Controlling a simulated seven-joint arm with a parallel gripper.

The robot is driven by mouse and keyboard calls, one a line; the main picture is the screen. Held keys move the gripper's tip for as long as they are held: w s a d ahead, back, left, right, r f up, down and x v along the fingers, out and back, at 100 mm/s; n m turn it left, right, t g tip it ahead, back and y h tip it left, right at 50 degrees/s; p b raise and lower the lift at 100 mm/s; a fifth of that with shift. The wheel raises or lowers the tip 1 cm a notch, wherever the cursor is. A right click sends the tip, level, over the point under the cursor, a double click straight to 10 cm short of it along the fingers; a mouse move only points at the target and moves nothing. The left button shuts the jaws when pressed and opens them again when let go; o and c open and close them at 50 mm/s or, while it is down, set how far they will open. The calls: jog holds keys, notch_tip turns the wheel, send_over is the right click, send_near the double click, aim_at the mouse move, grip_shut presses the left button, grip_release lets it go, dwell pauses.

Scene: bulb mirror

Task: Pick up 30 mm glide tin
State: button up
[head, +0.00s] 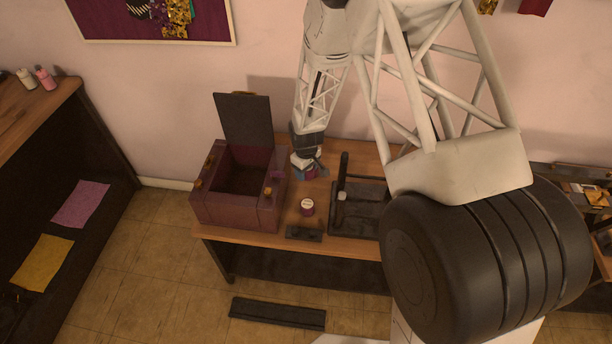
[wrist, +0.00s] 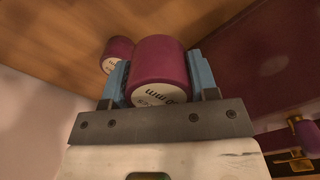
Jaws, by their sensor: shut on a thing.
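My gripper (wrist: 160,80) has blue fingers, shut on a maroon tin (wrist: 160,58). The tin's white label face (wrist: 158,94) points toward the wrist camera. The letters "mm" show upside down on it, but I cannot read the number. In the head view my gripper (head: 305,172) is over the back of the wooden table, right of the purple chest. The held tin is mostly hidden there, and I cannot tell whether it touches the table. A second maroon tin with a white top (head: 307,206) stands nearer the table's front. It also shows in the wrist view (wrist: 117,52), beyond the left finger.
The purple chest (head: 238,212) with its dark lid (head: 243,118) open stands close on the left. A black stand with an upright post (head: 343,180) is on the right. A small dark block (head: 304,234) lies at the front edge. The pink wall is close behind.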

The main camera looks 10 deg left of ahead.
jog(key=shift+r, duration=0.45)
jog(key=shift+w, duration=0.15)
dwell(0.3)
